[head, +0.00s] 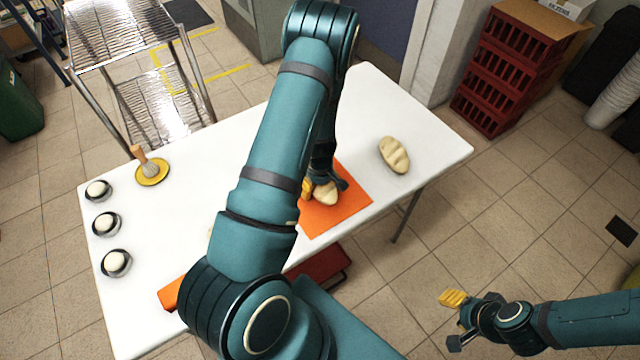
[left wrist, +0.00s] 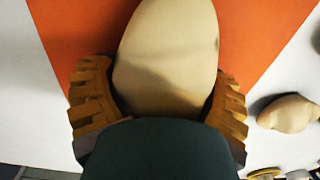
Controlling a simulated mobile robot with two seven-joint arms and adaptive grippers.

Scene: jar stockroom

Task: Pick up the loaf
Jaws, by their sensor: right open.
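A smooth, pale oval loaf (head: 327,196) lies on or just above an orange mat (head: 352,204) on the white table. My left gripper (head: 325,185) reaches down over it. In the left wrist view, the loaf (left wrist: 167,60) sits between both ridged yellow fingers (left wrist: 158,105), which press close against its sides. Its near end is hidden by a dark part of my gripper. A second loaf (head: 394,154), with scored marks, lies on the bare table to the right of the mat. My right gripper (head: 455,320) is open and empty, off the table at lower right.
Several small dark bowls with pale contents (head: 106,224) stand at the table's left end, near a brush on a yellow dish (head: 151,172). A pale lump (left wrist: 287,113) lies beside the mat. Red crates (head: 505,75) stand behind; a wire rack (head: 120,25) is back left.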

